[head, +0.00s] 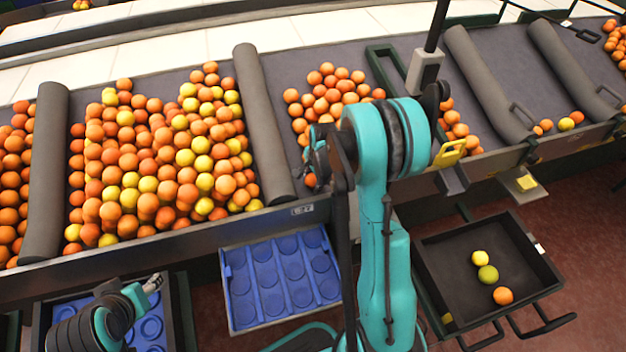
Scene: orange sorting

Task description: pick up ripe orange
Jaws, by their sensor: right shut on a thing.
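Many oranges and yellow fruits (130,180) lie heaped in the left compartment of the sorting belt. A smaller heap of orange fruits (325,92) lies in the middle compartment. My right gripper (311,170) is at the near edge of that compartment, partly hidden by its teal arm. It is shut on an orange (310,180), of which only a small part shows. My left gripper (154,283) is low at the left, over a blue tray and away from the fruit; its finger gap is too unclear to judge.
A blue tray with round hollows (232,262) sits empty below the belt. A black tray (440,265) at right holds an orange, a yellow and a greenish fruit. Dark padded dividers (262,120) separate compartments. A dark post with a grey box (424,70) stands behind my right arm.

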